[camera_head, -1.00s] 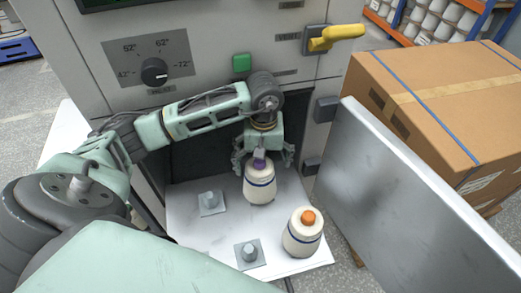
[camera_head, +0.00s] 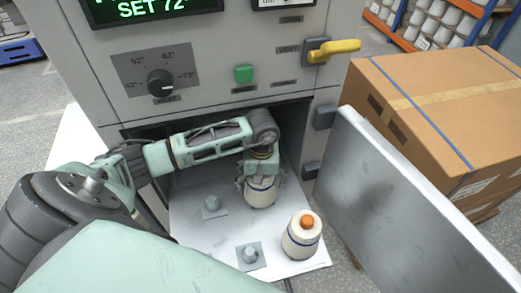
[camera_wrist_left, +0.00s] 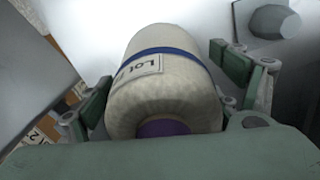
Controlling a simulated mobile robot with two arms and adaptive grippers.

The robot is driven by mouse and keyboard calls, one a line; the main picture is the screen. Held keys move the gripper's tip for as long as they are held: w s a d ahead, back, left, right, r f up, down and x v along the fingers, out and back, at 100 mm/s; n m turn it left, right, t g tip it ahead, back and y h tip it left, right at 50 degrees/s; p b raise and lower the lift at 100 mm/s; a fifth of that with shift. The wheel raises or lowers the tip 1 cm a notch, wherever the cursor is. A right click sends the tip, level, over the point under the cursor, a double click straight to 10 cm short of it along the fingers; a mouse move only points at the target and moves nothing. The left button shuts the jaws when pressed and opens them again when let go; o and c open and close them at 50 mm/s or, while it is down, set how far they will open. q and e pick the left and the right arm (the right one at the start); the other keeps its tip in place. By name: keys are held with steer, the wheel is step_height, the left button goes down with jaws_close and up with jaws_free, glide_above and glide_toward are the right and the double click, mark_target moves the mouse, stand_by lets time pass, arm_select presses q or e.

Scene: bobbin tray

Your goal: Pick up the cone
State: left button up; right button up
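A cream yarn cone (camera_head: 261,191) with a blue band and purple top stands at the back of the white tray (camera_head: 190,238). My left gripper (camera_head: 262,178) is lowered over it from above. In the left wrist view the cone (camera_wrist_left: 172,85) shows a "Lot" label, and its purple end faces my palm. The fingers of my left gripper (camera_wrist_left: 168,95) are spread on either side of it, open; contact is hard to judge. A second cream cone (camera_head: 301,238) with an orange top stands at the tray's front right. My right gripper is not in view.
An open grey door (camera_head: 410,210) bounds the right side. The machine front (camera_head: 215,60) rises behind. A cardboard box (camera_head: 440,110) is beyond the door.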

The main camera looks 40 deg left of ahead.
arm_select(q)
steer(key=c, duration=1.1)
steer(key=shift+c, duration=0.2)
steer(key=shift+w+r, duration=0.1)
